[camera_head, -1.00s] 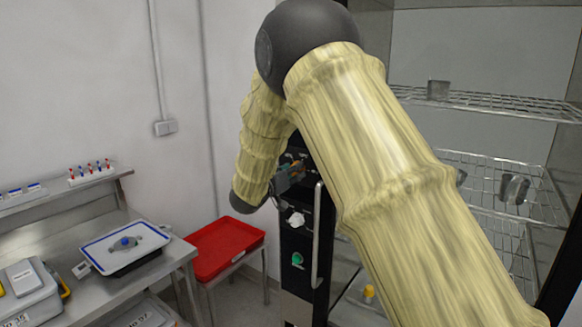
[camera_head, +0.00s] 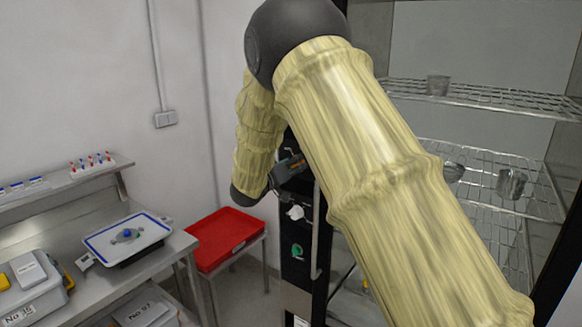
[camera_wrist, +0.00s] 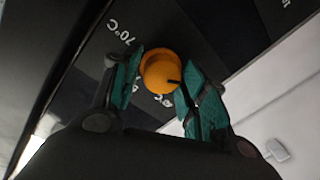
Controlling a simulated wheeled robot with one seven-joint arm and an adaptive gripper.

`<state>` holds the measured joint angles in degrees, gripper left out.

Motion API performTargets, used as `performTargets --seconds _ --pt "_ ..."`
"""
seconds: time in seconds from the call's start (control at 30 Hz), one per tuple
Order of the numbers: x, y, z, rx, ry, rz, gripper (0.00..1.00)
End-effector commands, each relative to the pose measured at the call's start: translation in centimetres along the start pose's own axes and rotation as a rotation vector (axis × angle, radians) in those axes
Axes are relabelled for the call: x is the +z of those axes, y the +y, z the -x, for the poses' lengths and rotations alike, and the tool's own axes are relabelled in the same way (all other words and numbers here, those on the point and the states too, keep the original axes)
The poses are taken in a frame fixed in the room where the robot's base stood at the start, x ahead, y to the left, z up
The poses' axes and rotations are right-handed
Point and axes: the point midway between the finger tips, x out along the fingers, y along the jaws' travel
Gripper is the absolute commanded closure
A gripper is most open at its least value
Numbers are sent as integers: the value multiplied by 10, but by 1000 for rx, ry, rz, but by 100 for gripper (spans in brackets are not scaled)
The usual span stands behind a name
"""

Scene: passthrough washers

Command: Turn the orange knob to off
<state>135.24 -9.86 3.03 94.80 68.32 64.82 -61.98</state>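The orange knob (camera_wrist: 160,70) is on a dark panel in the wrist view, with its black mark toward the lower right. White temperature marks surround it; "70°C" (camera_wrist: 119,38) is readable at the upper left. My gripper (camera_wrist: 163,66) has its teal-padded fingers on the left and right of the knob, and both tips appear to lie against its sides. In the head view, my gripper (camera_head: 288,170) is at the upper part of the black control panel (camera_head: 296,230), partly hidden by my arm; the knob is not clear there.
A white knob (camera_head: 295,212) and a green knob (camera_head: 297,251) sit lower on the panel, beside a vertical metal handle (camera_head: 317,230). Wire racks (camera_head: 500,100) are at the right. A red tray (camera_head: 225,238) and a steel table (camera_head: 165,262) stand at the left.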

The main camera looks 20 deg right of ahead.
Motion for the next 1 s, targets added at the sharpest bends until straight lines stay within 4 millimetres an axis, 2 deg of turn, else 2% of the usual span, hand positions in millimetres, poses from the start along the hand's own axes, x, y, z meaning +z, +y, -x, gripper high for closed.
performTargets --seconds 0.47,0.57,1.0 --pt "0 -1 7 -3 0 0 42" --pt "0 -1 17 -2 0 0 42" --pt "1 0 94 -2 0 1 42"
